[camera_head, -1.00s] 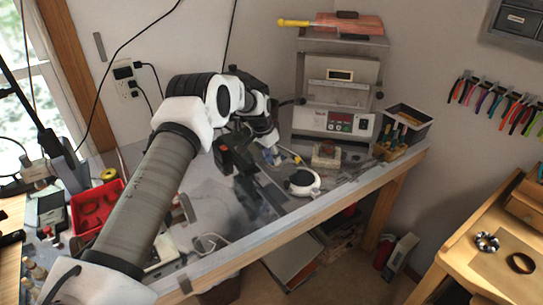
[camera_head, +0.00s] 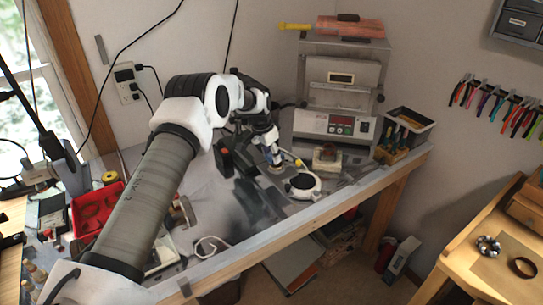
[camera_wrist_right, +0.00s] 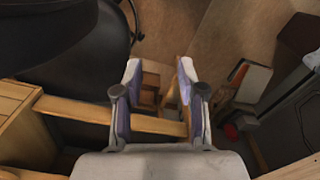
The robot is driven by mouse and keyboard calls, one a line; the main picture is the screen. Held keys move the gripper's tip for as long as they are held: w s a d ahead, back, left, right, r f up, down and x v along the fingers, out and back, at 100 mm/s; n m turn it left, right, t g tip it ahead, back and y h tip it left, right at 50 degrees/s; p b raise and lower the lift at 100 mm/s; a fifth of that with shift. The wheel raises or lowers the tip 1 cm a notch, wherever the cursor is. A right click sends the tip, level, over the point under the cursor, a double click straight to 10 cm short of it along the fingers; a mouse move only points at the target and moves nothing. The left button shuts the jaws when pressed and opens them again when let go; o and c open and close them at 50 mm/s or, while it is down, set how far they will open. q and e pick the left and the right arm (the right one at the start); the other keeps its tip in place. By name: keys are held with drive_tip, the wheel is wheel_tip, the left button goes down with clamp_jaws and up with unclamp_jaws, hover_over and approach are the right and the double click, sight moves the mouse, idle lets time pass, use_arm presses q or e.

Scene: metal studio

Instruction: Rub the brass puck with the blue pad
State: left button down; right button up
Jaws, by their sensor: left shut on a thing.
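My left gripper (camera_head: 272,155) points down over the grey bench top, left of a white round device with a dark top. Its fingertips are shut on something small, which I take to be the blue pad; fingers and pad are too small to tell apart. A small, dull, light round piece (camera_head: 277,169), probably the brass puck, shows just under the fingertips. I cannot tell whether the pad touches it. My right gripper (camera_wrist_right: 158,85) is open and empty in the right wrist view, above the floor and wooden furniture.
The white device (camera_head: 303,186) is close beside the left gripper. A small block (camera_head: 327,157) and a machine with a control panel (camera_head: 342,125) stand behind. A tool box (camera_head: 408,127) is at the back right, a red tray (camera_head: 97,208) at the left. The bench's front edge is near.

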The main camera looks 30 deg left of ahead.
use_arm(q)
wheel_tip(320, 180, up, 8)
drive_tip(key=p, duration=0.4)
drive_tip(key=shift+f, duration=0.2)
drive_tip(key=shift+s, duration=0.1)
